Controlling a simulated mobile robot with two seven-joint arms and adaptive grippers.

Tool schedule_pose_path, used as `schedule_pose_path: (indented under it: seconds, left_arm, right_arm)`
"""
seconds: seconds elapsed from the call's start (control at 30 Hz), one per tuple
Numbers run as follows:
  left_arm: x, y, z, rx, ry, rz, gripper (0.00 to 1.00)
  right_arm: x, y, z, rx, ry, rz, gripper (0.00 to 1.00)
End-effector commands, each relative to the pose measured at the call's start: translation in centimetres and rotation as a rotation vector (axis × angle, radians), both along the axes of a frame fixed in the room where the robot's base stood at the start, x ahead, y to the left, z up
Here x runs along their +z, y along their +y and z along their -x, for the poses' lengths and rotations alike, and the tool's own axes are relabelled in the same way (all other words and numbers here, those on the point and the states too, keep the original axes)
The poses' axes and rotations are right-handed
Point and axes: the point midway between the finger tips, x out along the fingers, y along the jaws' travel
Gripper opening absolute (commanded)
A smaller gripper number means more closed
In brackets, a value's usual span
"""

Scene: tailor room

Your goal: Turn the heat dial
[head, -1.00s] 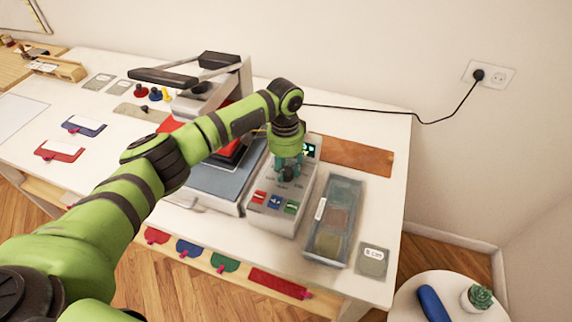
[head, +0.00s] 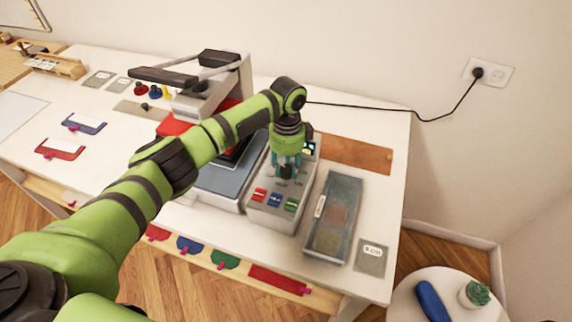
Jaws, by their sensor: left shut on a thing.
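The control box (head: 271,217) is a grey unit on the white table, beside the heat press (head: 222,185). Its sloped face has a small lit display (head: 309,147) at the top right and red, blue and green switches along the front. My left gripper (head: 286,172) points down onto the upper part of this face, shut on the dark heat dial (head: 286,171). The fingers hide much of the dial, so its pointer cannot be read. My right gripper is not in view.
A clear-lidded grey tray (head: 332,218) stands close right of the control box. A brown mat (head: 357,154) lies behind it. A black cable runs to the wall socket (head: 488,73). A round side table (head: 447,296) stands at the lower right.

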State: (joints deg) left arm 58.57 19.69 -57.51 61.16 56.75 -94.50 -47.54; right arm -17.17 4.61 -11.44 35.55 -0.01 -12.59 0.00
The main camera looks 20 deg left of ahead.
Motion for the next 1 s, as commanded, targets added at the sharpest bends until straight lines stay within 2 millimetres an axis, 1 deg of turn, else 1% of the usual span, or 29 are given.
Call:
schedule_pose_path:
  seconds: [0.03, 0.3, 0.33, 0.37, 0.4, 0.77, 0.87, 1.0]
  left_arm:
    - [0.1, -0.3, -0.1, -0.005, -0.004, 0.008, 0.04]
    - [0.1, -0.3, -0.1, -0.005, -0.004, 0.008, 0.04]
    - [0.1, -0.4, -0.1, -0.005, -0.003, 0.008, 0.41]
    - [0.1, -0.4, -0.1, -0.005, -0.003, 0.008, 0.53]
    - [0.1, -0.3, 0.0, -0.005, -0.003, 0.007, 0.60]
    - [0.3, -0.1, 0.0, -0.001, -0.002, 0.003, 0.60]
    - [1.2, -0.1, -0.1, -0.002, -0.003, 0.003, 0.60]
    - [3.9, -0.1, -0.4, -0.002, -0.005, 0.003, 0.60]
  right_arm:
    - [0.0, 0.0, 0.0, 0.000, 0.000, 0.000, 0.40]
    - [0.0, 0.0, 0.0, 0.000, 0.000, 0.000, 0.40]
    - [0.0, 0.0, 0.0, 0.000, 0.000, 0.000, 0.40]
    - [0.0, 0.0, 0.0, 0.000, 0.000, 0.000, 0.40]
    - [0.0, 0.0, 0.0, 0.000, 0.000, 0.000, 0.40]
    - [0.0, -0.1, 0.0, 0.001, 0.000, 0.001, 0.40]
    - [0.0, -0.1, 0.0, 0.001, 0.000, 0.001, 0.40]
    - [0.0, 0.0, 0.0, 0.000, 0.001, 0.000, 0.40]
